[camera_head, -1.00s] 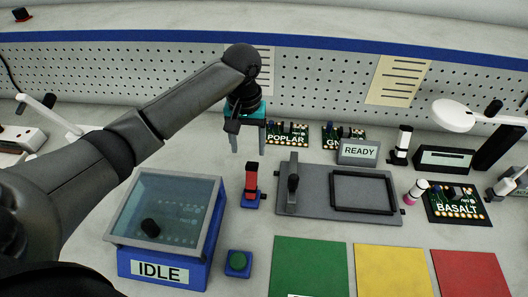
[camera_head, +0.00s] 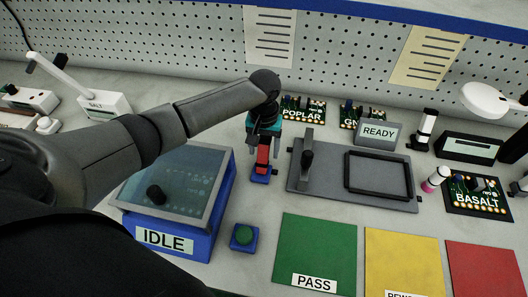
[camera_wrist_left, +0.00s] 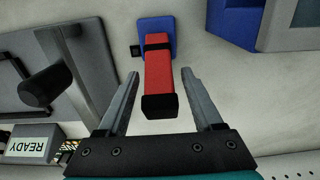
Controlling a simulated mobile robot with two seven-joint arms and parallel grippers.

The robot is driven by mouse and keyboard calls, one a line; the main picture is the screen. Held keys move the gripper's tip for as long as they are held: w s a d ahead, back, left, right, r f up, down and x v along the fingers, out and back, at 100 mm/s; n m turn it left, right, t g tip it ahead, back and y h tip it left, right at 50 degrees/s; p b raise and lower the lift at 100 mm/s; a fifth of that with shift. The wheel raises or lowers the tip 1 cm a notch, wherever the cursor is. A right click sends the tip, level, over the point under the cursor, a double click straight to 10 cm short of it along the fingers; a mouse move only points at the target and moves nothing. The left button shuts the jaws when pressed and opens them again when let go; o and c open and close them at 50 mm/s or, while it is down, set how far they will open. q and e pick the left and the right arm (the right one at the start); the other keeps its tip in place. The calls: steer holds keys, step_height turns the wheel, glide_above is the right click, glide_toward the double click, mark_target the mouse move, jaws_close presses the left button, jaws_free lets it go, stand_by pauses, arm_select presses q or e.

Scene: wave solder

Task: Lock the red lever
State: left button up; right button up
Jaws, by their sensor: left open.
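The red lever (camera_head: 263,154) stands on a small blue base (camera_head: 260,177) between the blue machine and the grey fixture. In the left wrist view the red lever (camera_wrist_left: 160,82) has a black end and a black band, and its blue base (camera_wrist_left: 156,30) lies beyond it. My left gripper (camera_head: 264,150) is open, with its fingers on either side of the lever. In the left wrist view the left gripper (camera_wrist_left: 158,85) shows gaps between both fingers and the lever. My right gripper is not in view.
Left of the lever is a blue box marked IDLE (camera_head: 165,239) with a glass lid. Right of it is a grey plate (camera_head: 330,192) with a dark upright handle (camera_head: 306,160). A green button (camera_head: 243,235) sits in front. Boards and a READY sign (camera_head: 379,134) stand behind.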

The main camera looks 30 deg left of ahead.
arm_select(q)
steer(key=shift+f, duration=0.55)
jaws_close()
stand_by(1.1)
